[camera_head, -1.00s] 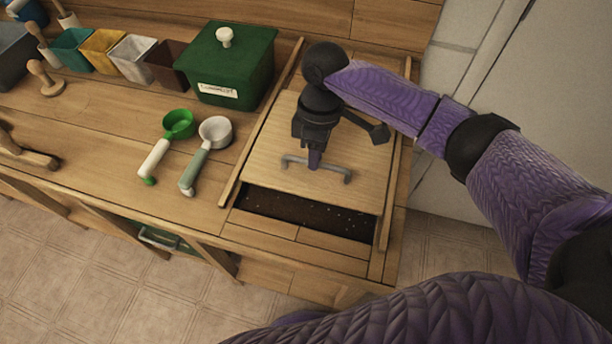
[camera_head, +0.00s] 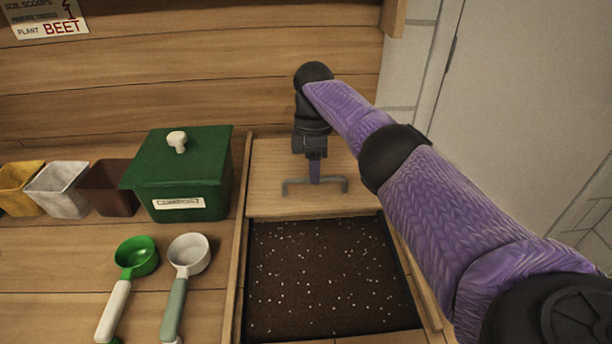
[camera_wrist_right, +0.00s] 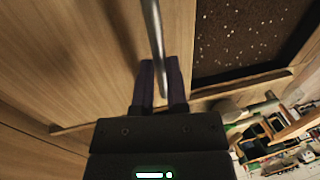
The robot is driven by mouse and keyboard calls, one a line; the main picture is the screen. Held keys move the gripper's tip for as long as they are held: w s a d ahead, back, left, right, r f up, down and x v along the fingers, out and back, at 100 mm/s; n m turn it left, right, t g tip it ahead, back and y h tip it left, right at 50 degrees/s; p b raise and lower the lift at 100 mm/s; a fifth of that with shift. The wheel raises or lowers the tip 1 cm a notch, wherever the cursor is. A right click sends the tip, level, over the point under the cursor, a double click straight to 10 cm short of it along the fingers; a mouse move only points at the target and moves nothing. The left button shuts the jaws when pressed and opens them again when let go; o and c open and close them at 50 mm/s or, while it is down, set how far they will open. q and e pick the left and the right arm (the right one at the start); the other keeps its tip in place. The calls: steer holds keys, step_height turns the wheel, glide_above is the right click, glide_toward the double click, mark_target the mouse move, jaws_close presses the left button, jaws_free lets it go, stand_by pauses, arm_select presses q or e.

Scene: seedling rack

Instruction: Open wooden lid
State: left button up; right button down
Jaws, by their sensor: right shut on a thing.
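The wooden lid (camera_head: 275,202) lies between two wooden rails at the back of the bench, and its near edge leaves a soil bin (camera_head: 325,275) uncovered in front of it. A grey bar handle (camera_head: 332,184) is fixed near the lid's front edge; it crosses the right wrist view too (camera_wrist_right: 154,35). My right gripper (camera_head: 315,178) is shut on the middle of the handle from above. Its dark fingers (camera_wrist_right: 160,82) show around the handle in the right wrist view. Dark soil with white specks fills the bin (camera_wrist_right: 245,35). My left gripper is not in view.
A green compost box (camera_head: 185,175) stands left of the left rail (camera_head: 240,235). A green scoop (camera_head: 137,257) and a white scoop (camera_head: 188,254) lie in front of it. Small pots (camera_head: 58,190) stand further left. A sign (camera_head: 42,17) hangs on the back wall.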

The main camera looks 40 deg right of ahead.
steer(key=c, duration=0.6)
jaws_free()
steer(key=shift+w+a, duration=0.1)
steer(key=shift+c, duration=0.2)
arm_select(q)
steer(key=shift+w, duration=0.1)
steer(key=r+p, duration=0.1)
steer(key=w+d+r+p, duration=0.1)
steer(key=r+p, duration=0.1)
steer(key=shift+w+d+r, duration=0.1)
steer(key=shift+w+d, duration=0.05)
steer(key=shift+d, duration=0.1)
arm_select(e)
step_height(320, 180, up, 10)
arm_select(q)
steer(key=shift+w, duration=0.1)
